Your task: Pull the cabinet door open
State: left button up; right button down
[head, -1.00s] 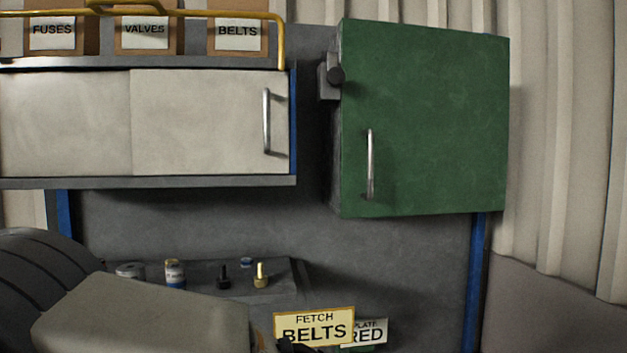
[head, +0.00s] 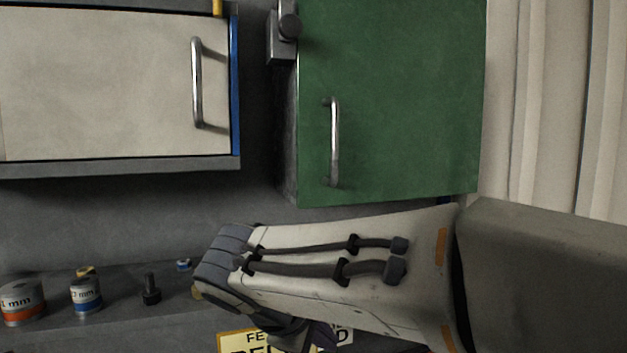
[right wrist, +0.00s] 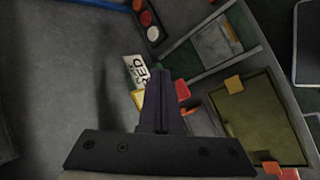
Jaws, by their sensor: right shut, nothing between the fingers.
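The green cabinet door (head: 400,95) is shut on the wall cabinet at the upper right of the head view. Its vertical metal bar handle (head: 334,142) is near the door's left edge, and nothing touches it. My right gripper (head: 318,338) is low in the head view, below the cabinet and partly hidden behind my own right arm. In the right wrist view its dark fingers (right wrist: 161,100) are together with nothing between them. The door does not show in the right wrist view. My left gripper is not in view.
A pale cabinet (head: 100,85) with a bar handle hangs to the left. A grey box with a dark knob (head: 289,26) is beside the green door's upper left. A shelf below holds cans (head: 86,296) and a black bolt (head: 151,290). A yellow sign (head: 236,342) is low down.

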jog(key=w+a+r+t+h, duration=0.1)
jog(key=w+a+r+t, duration=0.15)
jog(key=r, duration=0.35)
jog(key=w+a+r+t+h, duration=0.1)
jog(key=w+a+r+t, duration=0.15)
jog(key=r, duration=0.35)
jog(key=m+t+h, duration=0.2)
jog(key=m+h, duration=0.1)
jog(key=h, duration=0.1)
send_near(318, 163)
jog(key=w+d, duration=0.1)
jog(key=d, duration=0.1)
jog(key=w+d+p, duration=0.1)
jog(key=w+d, duration=0.1)
jog(key=d, duration=0.1)
jog(key=shift+w+d+p, duration=0.25)
jog(key=shift+d+p, duration=0.1)
jog(key=shift+w+d, duration=0.25)
jog(key=shift+w, duration=0.1)
